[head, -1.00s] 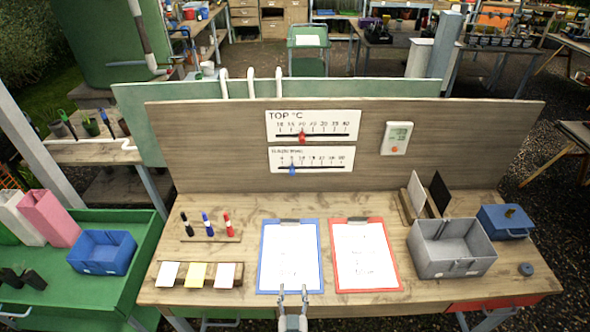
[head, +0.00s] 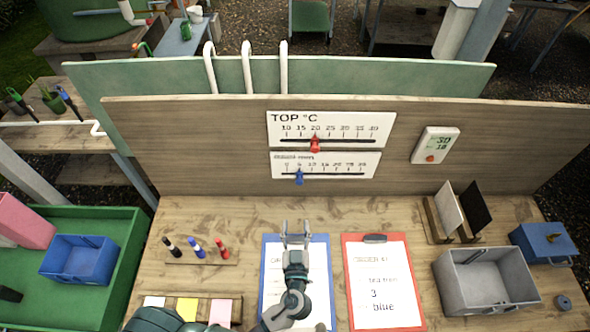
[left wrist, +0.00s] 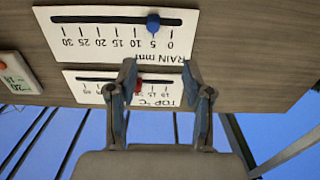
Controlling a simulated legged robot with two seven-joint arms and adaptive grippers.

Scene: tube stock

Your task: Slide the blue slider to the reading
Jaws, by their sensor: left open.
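The blue slider (head: 299,176) sits on the lower white scale (head: 340,165), near its left end. In the left wrist view the picture is upside down; the scale reads RAIN mm and the blue slider (left wrist: 153,22) stands at about 5. My left gripper (head: 295,228) is open and empty, below and in front of the slider and apart from it. Its two fingers (left wrist: 158,68) show in the left wrist view with the red slider (left wrist: 138,86) behind them. A digital display (head: 436,145) hangs to the right; its digits are hard to read. My right gripper is out of view.
The upper TOP °C scale (head: 375,125) carries a red slider (head: 315,144) just above. A blue clipboard (head: 267,285) lies under my left arm, beside a red clipboard (head: 348,285). Pens (head: 196,248) stand left, a grey bin (head: 450,285) right.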

